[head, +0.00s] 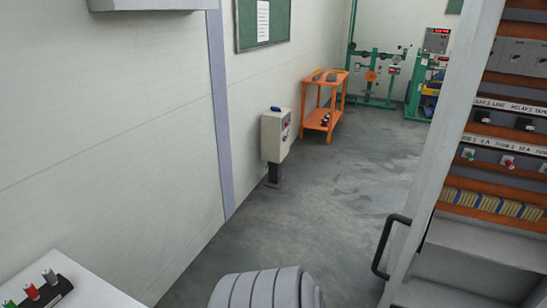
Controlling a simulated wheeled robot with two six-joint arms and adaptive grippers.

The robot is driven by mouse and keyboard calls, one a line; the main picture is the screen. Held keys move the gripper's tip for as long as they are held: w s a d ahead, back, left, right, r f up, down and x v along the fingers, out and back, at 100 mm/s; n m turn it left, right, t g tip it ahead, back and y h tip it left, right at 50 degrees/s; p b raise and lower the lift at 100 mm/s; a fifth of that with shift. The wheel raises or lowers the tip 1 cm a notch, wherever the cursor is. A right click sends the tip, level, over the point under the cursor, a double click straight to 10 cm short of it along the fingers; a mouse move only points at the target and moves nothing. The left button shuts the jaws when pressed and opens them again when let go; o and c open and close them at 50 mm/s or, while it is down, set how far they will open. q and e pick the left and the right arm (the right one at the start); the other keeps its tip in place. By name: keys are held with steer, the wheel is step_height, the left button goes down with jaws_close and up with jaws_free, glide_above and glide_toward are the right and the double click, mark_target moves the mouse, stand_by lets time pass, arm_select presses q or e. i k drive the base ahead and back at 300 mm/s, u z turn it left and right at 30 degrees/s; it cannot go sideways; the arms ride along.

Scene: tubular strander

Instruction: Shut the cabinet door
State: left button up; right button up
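The cabinet (480,240) stands at the right edge of the head view with its inside exposed. It has orange-brown rows with grey modules, labels, small knobs and a strip of yellow terminals. A tall light grey panel (452,95), seen at a narrow angle, runs up along the cabinet's left side; it appears to be the door, standing open. A black bar handle (390,247) sticks out to the left from its lower part. The hinge line and the cabinet's right side are outside the picture. Neither of my grippers is in view, and nothing is seen touching the handle.
A grey control box (275,137) on a post stands by the left wall. An orange cart (322,105) and green machine frames (375,75) are farther back. A white surface with coloured levers (45,287) is at lower left. Grey floor (330,210) left of the handle is clear.

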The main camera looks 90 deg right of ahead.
mark_target(491, 13)
steer(key=z, duration=2.15)
steer(key=i, duration=0.95)
steer(key=z, duration=1.65)
steer(key=i, duration=0.25)
steer(key=u, duration=0.15)
steer(key=k, duration=0.75)
steer(key=z, duration=1.2)
steer(key=i, duration=0.2)
steer(key=u, duration=0.15)
